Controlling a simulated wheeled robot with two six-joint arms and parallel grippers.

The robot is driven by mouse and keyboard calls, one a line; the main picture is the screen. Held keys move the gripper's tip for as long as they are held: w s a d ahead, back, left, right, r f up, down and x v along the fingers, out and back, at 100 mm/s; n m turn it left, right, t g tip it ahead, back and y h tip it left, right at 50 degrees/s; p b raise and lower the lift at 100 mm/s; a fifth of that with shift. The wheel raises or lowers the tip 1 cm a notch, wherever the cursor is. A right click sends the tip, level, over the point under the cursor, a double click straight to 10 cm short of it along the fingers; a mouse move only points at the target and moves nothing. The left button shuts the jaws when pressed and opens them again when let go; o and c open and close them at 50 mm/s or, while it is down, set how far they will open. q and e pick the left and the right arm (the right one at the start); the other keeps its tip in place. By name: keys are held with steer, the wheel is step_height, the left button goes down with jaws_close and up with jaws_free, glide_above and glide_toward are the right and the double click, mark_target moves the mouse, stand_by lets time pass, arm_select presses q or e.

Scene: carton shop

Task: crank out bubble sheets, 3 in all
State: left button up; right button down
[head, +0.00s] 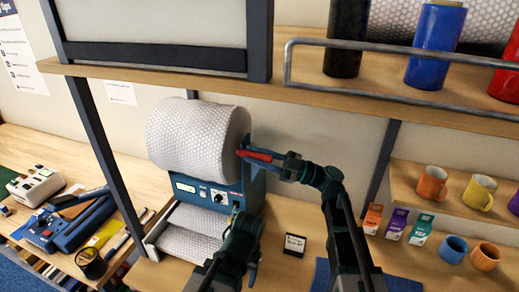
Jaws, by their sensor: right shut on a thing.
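A big roll of white bubble wrap (192,135) is mounted on a blue dispenser (210,193) with a small dial and display. A red crank handle (256,154) sticks out at the dispenser's right side. My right gripper (272,158) is shut on this handle. Bubble sheet material (200,219) shows below the dispenser's front, with more bubble wrap (185,245) in front of it; I cannot tell whether these are separate sheets. My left gripper (244,228) is in front of the dispenser's lower right; its fingers are unclear.
A shelf (300,100) with a metal rail runs above, carrying black, blue (436,45) and red rolls. Mugs (432,182) and small boxes (396,224) stand at the right. A dark card (295,244) lies on the bench. Tools and a blue device (68,225) are at the left.

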step_height(320, 180, down, 10)
steer(key=s+n+g+b, duration=0.1)
steer(key=n+b, duration=0.1)
steer(key=b, duration=0.6)
steer(key=shift+a+f+b, duration=0.15)
steer(key=shift+f+b, duration=0.05)
steer(key=shift+b, duration=0.2)
